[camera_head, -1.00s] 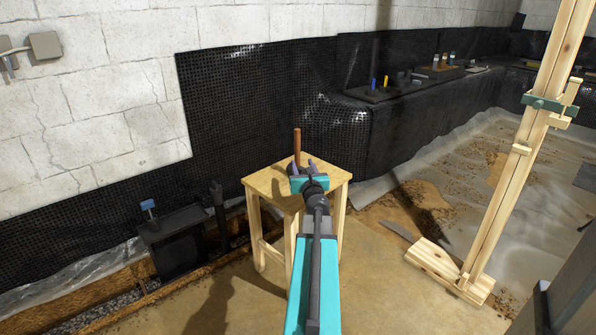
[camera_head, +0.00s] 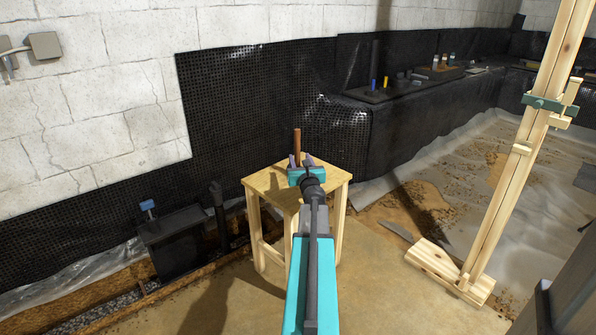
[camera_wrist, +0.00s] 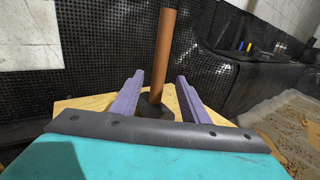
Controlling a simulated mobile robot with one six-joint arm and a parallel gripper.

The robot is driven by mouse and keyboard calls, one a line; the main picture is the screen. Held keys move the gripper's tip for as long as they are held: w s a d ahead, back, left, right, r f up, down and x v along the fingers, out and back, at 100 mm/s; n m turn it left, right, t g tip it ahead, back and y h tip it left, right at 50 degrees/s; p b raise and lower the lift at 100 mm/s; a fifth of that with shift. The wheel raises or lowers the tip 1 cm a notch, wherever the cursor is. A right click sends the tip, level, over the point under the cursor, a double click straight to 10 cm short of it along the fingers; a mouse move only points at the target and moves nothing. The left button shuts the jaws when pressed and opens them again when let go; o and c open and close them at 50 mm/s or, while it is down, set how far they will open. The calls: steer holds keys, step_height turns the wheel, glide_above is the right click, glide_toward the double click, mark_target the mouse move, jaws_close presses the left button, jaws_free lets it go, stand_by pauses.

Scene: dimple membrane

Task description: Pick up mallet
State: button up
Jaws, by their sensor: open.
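The mallet stands on a small wooden stool (camera_head: 262,183), its brown wooden handle (camera_head: 297,145) pointing up. In the wrist view the handle (camera_wrist: 164,55) rises from a dark head (camera_wrist: 153,106) resting on the stool top, tilted slightly right. My gripper (camera_head: 301,158) is open, and its two purple fingers point toward the mallet. In the wrist view the gripper (camera_wrist: 157,80) has one finger on each side of the mallet's lower part, with gaps visible on both sides. Whether the handle is fully between the fingertips or just beyond them, I cannot tell. The head is hidden behind my gripper in the head view.
A black dimpled membrane (camera_head: 250,110) covers the wall behind the stool. A black ledge (camera_head: 430,95) with small items runs to the right. A wooden post on a foot (camera_head: 450,270) stands right. A dark box (camera_head: 175,240) sits in the trench at left.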

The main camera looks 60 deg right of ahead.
mark_target(298, 154)
steer(key=shift+d, duration=0.1)
steer(key=shift+b+x, duration=0.3)
steer(key=shift+x, duration=2.25)
steer(key=shift+w+r, duration=0.1)
steer(key=shift+c, duration=0.3)
jaws_close()
